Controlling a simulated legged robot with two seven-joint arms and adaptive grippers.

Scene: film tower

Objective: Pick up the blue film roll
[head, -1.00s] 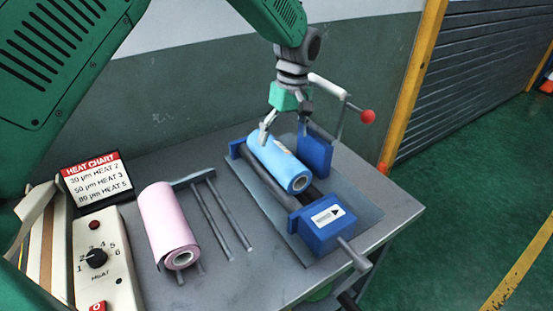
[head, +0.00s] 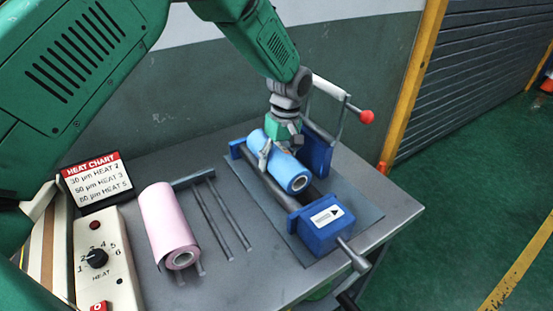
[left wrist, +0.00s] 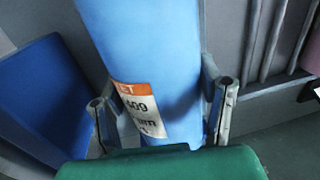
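The blue film roll (head: 285,172) lies tilted across the blue-ended roller fixture (head: 322,222) on the grey table. My left gripper (head: 281,151) is over the roll from above, with its fingers down on either side. In the left wrist view the roll (left wrist: 150,50) runs between the two spread fingers of the gripper (left wrist: 162,108). The fingers look open, with a gap at the left finger; the right finger is close to the roll and I cannot tell if it touches. An orange and white label shows on the roll. My right gripper is not in view.
A pink film roll (head: 167,225) lies on a rack with bare rods (head: 222,215) to the left. A heat control box (head: 102,262) and heat chart (head: 96,182) stand further left. A wall (head: 200,100) stands behind the table.

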